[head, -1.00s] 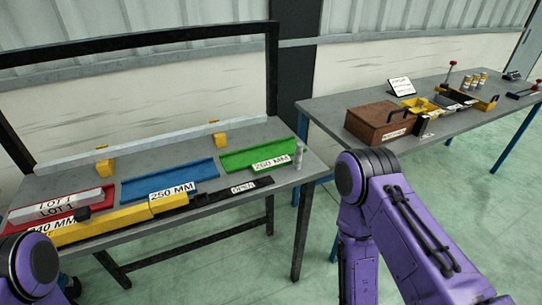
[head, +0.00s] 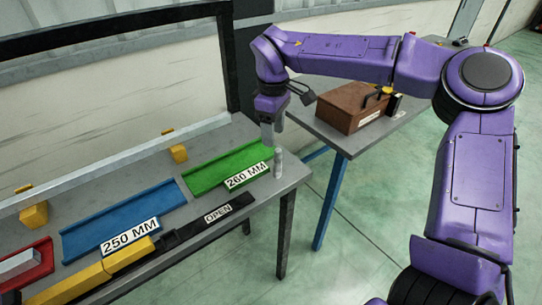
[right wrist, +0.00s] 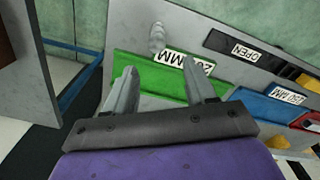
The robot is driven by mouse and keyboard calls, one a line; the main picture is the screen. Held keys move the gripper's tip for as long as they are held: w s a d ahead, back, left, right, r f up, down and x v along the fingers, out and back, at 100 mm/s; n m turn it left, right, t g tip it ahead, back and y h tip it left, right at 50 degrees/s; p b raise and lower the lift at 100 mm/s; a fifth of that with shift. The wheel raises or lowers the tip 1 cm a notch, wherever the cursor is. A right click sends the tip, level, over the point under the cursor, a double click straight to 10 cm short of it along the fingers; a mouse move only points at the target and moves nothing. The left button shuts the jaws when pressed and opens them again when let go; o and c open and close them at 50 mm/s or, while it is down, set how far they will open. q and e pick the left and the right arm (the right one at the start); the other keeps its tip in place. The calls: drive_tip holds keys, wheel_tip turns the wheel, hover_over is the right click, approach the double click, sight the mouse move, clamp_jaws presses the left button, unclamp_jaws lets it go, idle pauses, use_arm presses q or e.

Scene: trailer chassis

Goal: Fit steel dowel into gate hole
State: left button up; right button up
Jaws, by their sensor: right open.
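The steel dowel (head: 279,163) is a small grey cylinder standing upright at the bench's right end, beside the green tray's 260 MM label. In the right wrist view the dowel (right wrist: 157,38) lies beyond my fingertips, apart from them. My right gripper (head: 268,142) points down just above and left of the dowel, over the green tray. It is open and empty in the right wrist view (right wrist: 160,68). A black bar labelled OPEN (head: 190,229) runs along the bench's front edge, joined to a yellow bar. I cannot make out the gate hole. My left gripper is out of view.
The green tray (head: 205,175), blue tray (head: 115,212) and red tray (head: 36,262) lie along the bench. A pale rail (head: 120,170) with yellow blocks runs behind them. A second table holds a brown box (head: 350,105). Open floor lies between the tables.

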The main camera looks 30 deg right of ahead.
sight(278, 159)
drive_tip(key=f, duration=0.1)
drive_tip(key=s+f, duration=0.1)
drive_tip(key=s+f+p, duration=0.1)
drive_tip(key=f, duration=0.1)
drive_tip(key=shift+d, duration=0.25)
drive_tip(key=f+p, duration=0.1)
drive_tip(key=f, duration=0.2)
drive_tip(key=w+f+p, duration=0.1)
drive_tip(key=f, duration=0.1)
drive_tip(key=shift+d+f+p, duration=0.15)
drive_tip(key=shift+d+p, duration=0.1)
drive_tip(key=shift+p, duration=0.05)
drive_tip(key=shift+s+f, duration=0.1)
drive_tip(key=shift+f, duration=0.1)
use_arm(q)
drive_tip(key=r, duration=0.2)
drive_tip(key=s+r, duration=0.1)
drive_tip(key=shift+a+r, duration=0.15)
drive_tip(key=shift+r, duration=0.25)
use_arm(e)
clamp_jaws()
